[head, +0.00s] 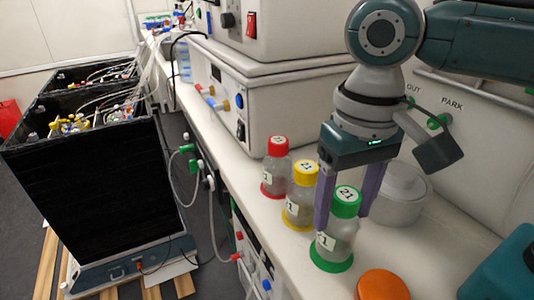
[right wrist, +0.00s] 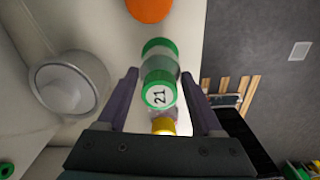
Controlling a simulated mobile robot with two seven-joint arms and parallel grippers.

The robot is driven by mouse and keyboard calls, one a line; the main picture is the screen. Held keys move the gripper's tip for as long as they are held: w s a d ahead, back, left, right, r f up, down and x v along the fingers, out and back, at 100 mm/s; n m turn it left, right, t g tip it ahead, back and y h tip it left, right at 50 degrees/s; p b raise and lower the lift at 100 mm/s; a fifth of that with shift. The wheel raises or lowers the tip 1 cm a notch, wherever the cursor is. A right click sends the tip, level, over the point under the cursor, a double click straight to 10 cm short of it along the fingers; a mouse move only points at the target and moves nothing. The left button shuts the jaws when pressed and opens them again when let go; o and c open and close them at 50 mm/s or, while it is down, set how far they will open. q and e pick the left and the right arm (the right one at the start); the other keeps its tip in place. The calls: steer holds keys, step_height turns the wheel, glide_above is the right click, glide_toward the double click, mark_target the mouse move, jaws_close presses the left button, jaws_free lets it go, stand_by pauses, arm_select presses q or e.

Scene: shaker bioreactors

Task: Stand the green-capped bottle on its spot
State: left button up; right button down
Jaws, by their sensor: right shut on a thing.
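The green-capped bottle (head: 340,230) is upright at the front of the white bench, with "21" on its cap. A green round spot (head: 331,262) shows around its foot; I cannot tell whether a small gap is left under it. My right gripper (head: 343,212) comes from above with its purple fingers on either side of the bottle, shut on it. In the right wrist view the green cap (right wrist: 160,95) is between the fingers (right wrist: 160,76), with green of the spot beyond. My left gripper is not in view.
A yellow-capped bottle (head: 301,196) and a red-capped bottle (head: 277,168) stand in a row beside it on their coloured spots. White instruments (head: 285,105) stand at the back.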

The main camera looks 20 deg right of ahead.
steer(key=shift+f, duration=0.55)
steer(key=shift+c, duration=0.2)
jaws_free()
steer(key=shift+f, duration=0.15)
step_height(320, 180, up, 12)
steer(key=shift+w+f+p, duration=0.1)
steer(key=shift+f+p, duration=0.1)
steer(key=shift+p, duration=0.55)
steer(key=shift+r, duration=0.4)
